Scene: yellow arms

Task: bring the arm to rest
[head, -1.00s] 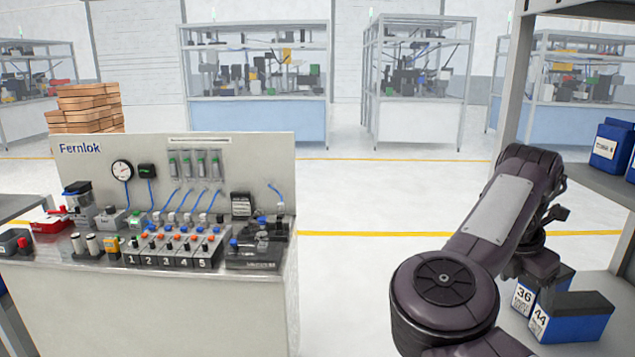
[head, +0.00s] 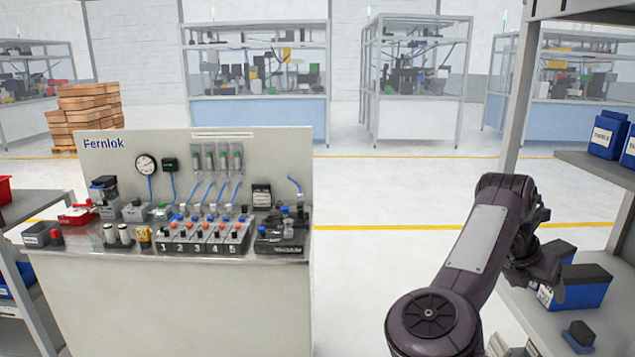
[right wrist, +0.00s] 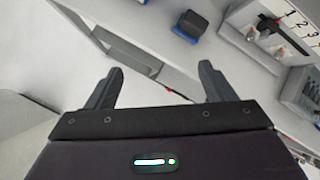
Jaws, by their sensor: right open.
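My right arm (head: 478,240) rises from the bottom of the head view and bends down at its far end beside the shelf unit. My right gripper shows in the right wrist view (right wrist: 162,72), its two dark fingers wide apart with nothing between them. In the head view the gripper end is dark and partly hidden behind the arm, close to the shelf's blue bins. My left arm and gripper are not in view.
A Fernlok test bench (head: 180,300) stands at left. The shelf unit (head: 517,100) at right holds blue bins (head: 606,138) above and black-lidded blue boxes (head: 585,290) below. A small dark box (head: 579,334) lies lower. Open floor (head: 370,270) lies between.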

